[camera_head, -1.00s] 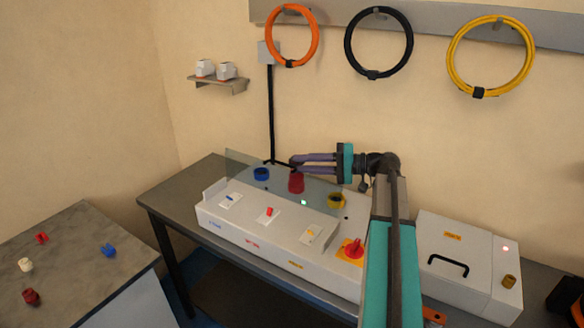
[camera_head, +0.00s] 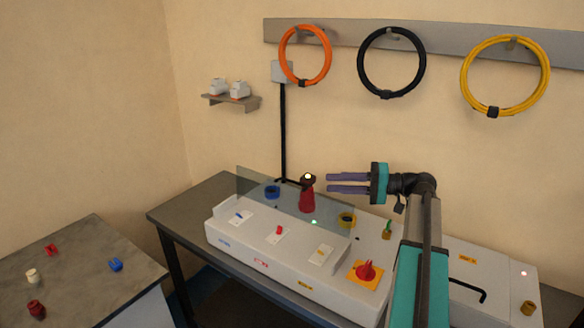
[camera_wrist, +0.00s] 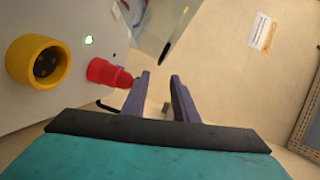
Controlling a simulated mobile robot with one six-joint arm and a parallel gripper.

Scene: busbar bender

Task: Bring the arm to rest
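My gripper (camera_head: 328,183) is open and empty above the back of the grey machine (camera_head: 285,268). Its two purple fingers point left in the head view, with clear space between them in the wrist view (camera_wrist: 160,75). A red upright piece (camera_head: 307,197) with a dark top and a small bright light stands just left of the fingertips, apart from them. The red piece also shows in the wrist view (camera_wrist: 108,73), left of the fingers, beside a yellow socket (camera_wrist: 40,62).
A clear panel (camera_head: 290,203) stands along the machine by the blue ring (camera_head: 272,192) and yellow ring (camera_head: 347,219). A white box (camera_head: 480,270) stands right. Loose coloured parts lie on the left table (camera_head: 80,255). Cable coils (camera_head: 392,62) hang behind.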

